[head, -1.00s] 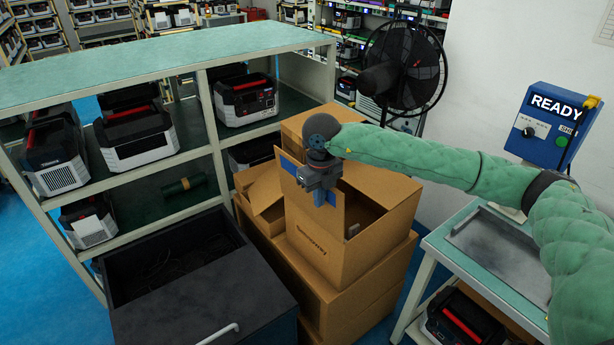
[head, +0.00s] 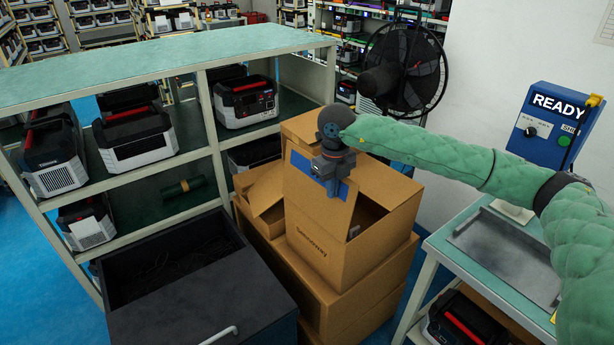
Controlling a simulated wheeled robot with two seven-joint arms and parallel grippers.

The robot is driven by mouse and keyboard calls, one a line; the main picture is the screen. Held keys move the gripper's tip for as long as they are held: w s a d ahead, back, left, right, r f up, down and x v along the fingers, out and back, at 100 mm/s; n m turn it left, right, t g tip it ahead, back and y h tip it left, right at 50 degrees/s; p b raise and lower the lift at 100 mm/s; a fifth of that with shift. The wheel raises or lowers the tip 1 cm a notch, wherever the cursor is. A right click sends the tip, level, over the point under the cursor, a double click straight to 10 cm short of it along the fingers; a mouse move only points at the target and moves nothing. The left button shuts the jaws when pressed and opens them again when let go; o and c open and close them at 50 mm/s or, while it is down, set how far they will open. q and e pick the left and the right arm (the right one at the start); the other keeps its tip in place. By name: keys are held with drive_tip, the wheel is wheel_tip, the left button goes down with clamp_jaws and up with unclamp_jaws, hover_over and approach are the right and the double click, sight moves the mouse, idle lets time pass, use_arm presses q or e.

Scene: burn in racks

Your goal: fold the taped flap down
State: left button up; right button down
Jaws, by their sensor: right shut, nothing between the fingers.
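The open cardboard box (head: 335,255) sits on top of a stack of boxes in the middle of the head view. Its left flap (head: 308,188), with blue tape (head: 299,161) on it, leans up and inward over part of the opening. My right gripper (head: 331,188) is shut and empty at the flap's upper face, and it seems to touch it. The gripper hides part of the flap and tape. My left gripper is not in view.
A dark open bin (head: 250,318) stands at front left. A green-topped shelf (head: 160,62) with power units is behind it. A black fan (head: 405,70) stands behind the boxes. A side table (head: 465,275) is at right, below a blue READY panel (head: 553,125).

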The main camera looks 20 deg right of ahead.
drive_tip(key=shift+w+d+f+b, duration=0.1)
drive_tip(key=shift+w+d+b, duration=0.2)
drive_tip(key=shift+d, duration=0.25)
drive_tip(key=shift+w+d+f+b, duration=0.1)
drive_tip(key=shift+w+d+b, duration=0.15)
drive_tip(key=shift+d, duration=0.4)
drive_tip(key=shift+w+d+f+b, duration=0.2)
drive_tip(key=shift+d+f+b, duration=0.05)
drive_tip(key=shift+d+b, duration=0.35)
drive_tip(key=shift+w+d+f+b, duration=0.1)
drive_tip(key=shift+w+d+b, duration=0.15)
drive_tip(key=shift+d, duration=0.15)
drive_tip(key=shift+w+d+f+b, duration=0.1)
drive_tip(key=shift+d+b, duration=0.15)
drive_tip(key=shift+d, duration=0.1)
drive_tip(key=w+d+f+b, duration=0.2)
drive_tip(key=d+f+b, duration=0.2)
drive_tip(key=d, duration=0.1)
drive_tip(key=shift+b, duration=0.3)
drive_tip(key=shift+w+d+f+b, duration=0.25)
drive_tip(key=shift+d+f+b, duration=0.15)
drive_tip(key=shift+f+b, duration=0.2)
drive_tip(key=shift+w+d+f+b, duration=0.25)
drive_tip(key=shift+d+f+b, duration=0.2)
drive_tip(key=shift+f, duration=0.25)
drive_tip(key=f, duration=0.1)
drive_tip(key=f+b, duration=0.1)
drive_tip(key=d+f+b, duration=0.1)
drive_tip(key=shift+w, duration=0.25)
